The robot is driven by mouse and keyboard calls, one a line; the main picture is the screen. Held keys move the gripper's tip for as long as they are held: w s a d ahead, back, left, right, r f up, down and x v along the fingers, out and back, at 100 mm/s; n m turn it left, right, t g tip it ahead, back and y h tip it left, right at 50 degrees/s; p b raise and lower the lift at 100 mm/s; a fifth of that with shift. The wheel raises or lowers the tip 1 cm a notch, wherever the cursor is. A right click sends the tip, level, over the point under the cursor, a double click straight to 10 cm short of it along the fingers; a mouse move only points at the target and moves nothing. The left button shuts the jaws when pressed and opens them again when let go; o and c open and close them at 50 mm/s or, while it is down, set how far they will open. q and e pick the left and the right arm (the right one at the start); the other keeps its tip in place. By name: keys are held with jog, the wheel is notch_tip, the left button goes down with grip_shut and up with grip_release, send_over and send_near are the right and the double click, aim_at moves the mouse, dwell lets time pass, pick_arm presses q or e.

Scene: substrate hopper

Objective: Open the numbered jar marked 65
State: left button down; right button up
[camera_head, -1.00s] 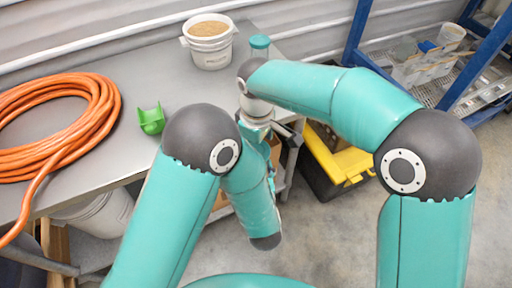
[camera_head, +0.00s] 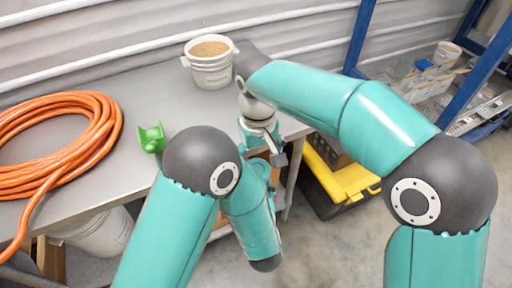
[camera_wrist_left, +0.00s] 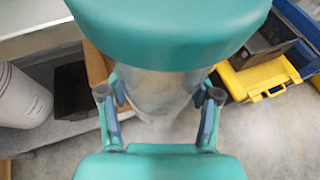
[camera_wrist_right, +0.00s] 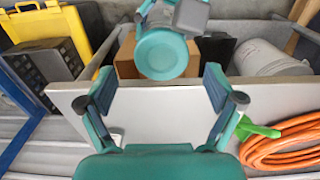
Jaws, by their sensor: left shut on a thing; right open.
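In the left wrist view, my left gripper (camera_wrist_left: 160,102) is shut around the pale, see-through body of a jar, whose teal lid (camera_wrist_left: 170,35) fills the top of the view. The round teal lid also shows from above in the right wrist view (camera_wrist_right: 160,54), in front of the table edge. My right gripper (camera_wrist_right: 160,82) is open, its fingertips either side of and apart from the lid. In the head view, my right gripper (camera_head: 268,145) hangs below its wrist near the table edge; my left gripper is largely hidden there. No number is readable.
A white bucket (camera_head: 209,70) stands at the back of the grey table (camera_head: 165,95). An orange hose coil (camera_head: 55,150) and a green piece (camera_head: 152,137) lie left. A yellow-lidded box (camera_head: 345,175) is on the floor right, near a blue rack (camera_head: 357,35).

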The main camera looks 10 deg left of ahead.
aim_at(257, 169)
jog(key=m, duration=0.3)
jog(key=r+m, duration=0.1)
jog(key=m, duration=0.2)
jog(key=shift+r, duration=0.15)
jog(key=shift+r+m, duration=0.35)
jog(key=shift+m, duration=0.75)
jog(key=shift+w+a+r+m, duration=0.1)
jog(key=shift+r+m, duration=0.2)
jog(key=shift+m, duration=0.1)
jog(key=shift+w+a+f, duration=0.1)
jog(key=shift+f, duration=3.7)
jog(key=c, duration=1.2)
jog(key=n, duration=0.9)
jog(key=shift+n, duration=0.3)
jog(key=shift+r, duration=0.1)
